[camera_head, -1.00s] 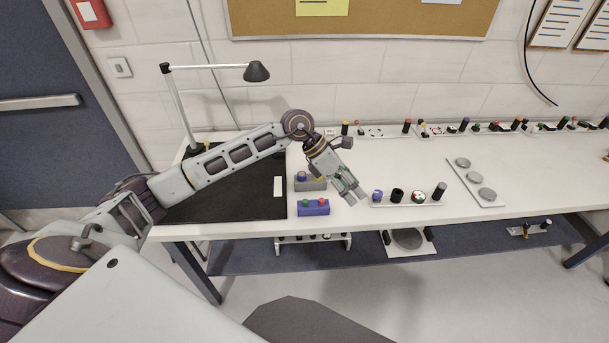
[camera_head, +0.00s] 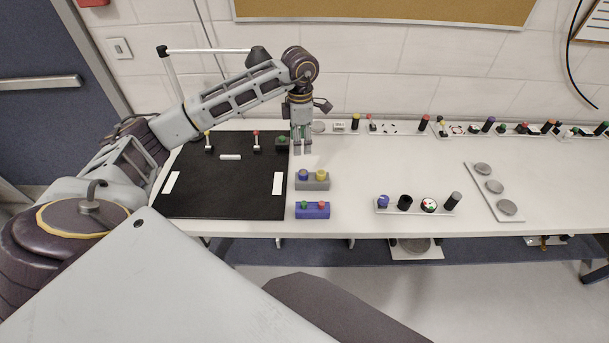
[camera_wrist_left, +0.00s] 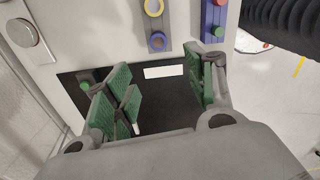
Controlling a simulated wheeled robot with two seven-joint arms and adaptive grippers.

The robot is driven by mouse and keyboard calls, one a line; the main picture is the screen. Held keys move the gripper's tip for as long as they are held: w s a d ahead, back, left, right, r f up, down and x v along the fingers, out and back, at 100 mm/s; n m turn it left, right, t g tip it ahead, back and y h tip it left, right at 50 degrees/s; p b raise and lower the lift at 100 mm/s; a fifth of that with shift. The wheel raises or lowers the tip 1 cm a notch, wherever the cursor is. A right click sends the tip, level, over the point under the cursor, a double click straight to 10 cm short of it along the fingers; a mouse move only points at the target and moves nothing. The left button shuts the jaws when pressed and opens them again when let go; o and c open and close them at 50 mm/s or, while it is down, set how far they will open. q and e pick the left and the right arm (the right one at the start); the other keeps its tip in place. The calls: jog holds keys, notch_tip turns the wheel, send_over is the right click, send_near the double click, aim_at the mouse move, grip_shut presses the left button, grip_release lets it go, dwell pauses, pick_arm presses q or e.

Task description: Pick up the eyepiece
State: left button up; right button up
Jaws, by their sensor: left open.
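My left gripper (camera_head: 302,148) points down above the white table, by the back right corner of the black mat (camera_head: 225,186). In the left wrist view the gripper (camera_wrist_left: 163,92) is open, its green finger pads wide apart and nothing held. I cannot tell for sure which part is the eyepiece. A black cylinder (camera_head: 405,202) and a dark grey cylinder (camera_head: 453,201) stand on a small white rack, right of and nearer than the gripper, well apart from it. My right gripper is not in view.
A grey block (camera_head: 312,184) and a blue block (camera_head: 312,211) with coloured knobs lie right of the mat. Racks of parts line the back edge. A plate with round discs (camera_head: 508,208) lies right. The table's centre is clear.

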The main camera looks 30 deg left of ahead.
pick_arm(q)
send_over(303, 172)
jog(key=shift+s+a+f+p, duration=0.1)
jog(key=shift+s+f+p, duration=0.1)
jog(key=shift+f, duration=1.95)
jog(key=shift+s+a+f+p, duration=0.1)
jog(key=shift+f+p, duration=0.05)
jog(key=shift+f, duration=2)
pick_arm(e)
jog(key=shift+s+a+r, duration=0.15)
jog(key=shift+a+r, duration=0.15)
pick_arm(q)
jog(key=shift+w+d+f, duration=0.15)
jog(key=shift+f, duration=0.65)
notch_tip(303, 172, down, 3)
jog(key=shift+w+r+p, duration=0.15)
jog(key=shift+p, duration=0.3)
jog(key=shift+f, duration=0.5)
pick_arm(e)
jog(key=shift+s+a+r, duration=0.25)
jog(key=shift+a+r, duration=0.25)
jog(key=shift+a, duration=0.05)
